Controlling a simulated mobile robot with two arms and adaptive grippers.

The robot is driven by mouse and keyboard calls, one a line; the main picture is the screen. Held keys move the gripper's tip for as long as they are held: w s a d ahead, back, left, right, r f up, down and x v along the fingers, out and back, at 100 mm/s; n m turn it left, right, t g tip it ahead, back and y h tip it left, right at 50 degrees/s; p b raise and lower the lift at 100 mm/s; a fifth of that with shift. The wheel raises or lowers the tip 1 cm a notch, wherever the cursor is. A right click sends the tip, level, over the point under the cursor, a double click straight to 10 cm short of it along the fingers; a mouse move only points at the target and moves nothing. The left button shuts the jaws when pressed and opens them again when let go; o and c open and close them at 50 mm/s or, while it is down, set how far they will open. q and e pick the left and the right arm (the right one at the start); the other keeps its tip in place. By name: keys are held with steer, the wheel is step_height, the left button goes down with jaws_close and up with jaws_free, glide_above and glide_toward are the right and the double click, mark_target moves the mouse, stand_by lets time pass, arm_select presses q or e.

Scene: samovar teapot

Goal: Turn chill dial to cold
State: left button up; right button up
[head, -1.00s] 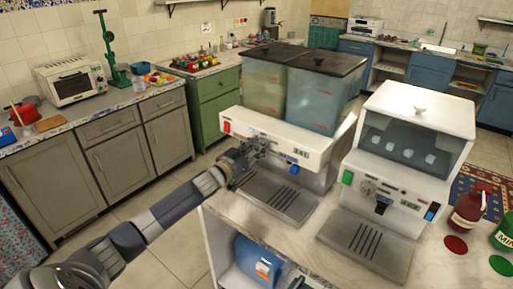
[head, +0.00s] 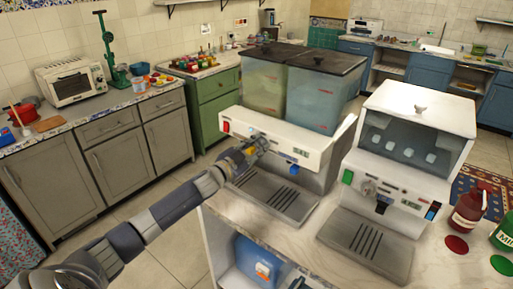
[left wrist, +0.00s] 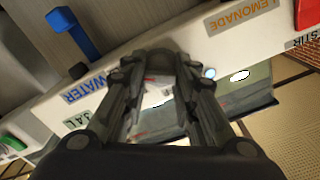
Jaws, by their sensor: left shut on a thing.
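The drink dispenser (head: 325,146) has a white front panel, a red switch, a small display and a blue tap (head: 294,169). Its chill dial is hidden behind my fingers, and I cannot read its setting. My left gripper (head: 258,143) is at the front panel, left of the display, and is shut on the dial. In the left wrist view, the left gripper's fingers (left wrist: 174,62) meet at the panel between the WATER label (left wrist: 84,88) and the LEMONADE label (left wrist: 241,15). My right gripper is not in view.
Two lidded tanks (head: 317,95) top the dispenser. A white ice machine (head: 405,140) with a green switch stands to its right on the marble counter (head: 300,235). A red bottle (head: 468,207) is at the far right. A blue box (head: 258,262) sits below the counter.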

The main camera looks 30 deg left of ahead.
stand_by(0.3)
arm_select(q)
steer(key=o, duration=1)
steer(key=shift+o, duration=0.2)
steer(key=shift+s, duration=0.5)
steer(key=s, duration=1.1)
steer(key=shift+a, duration=0.45)
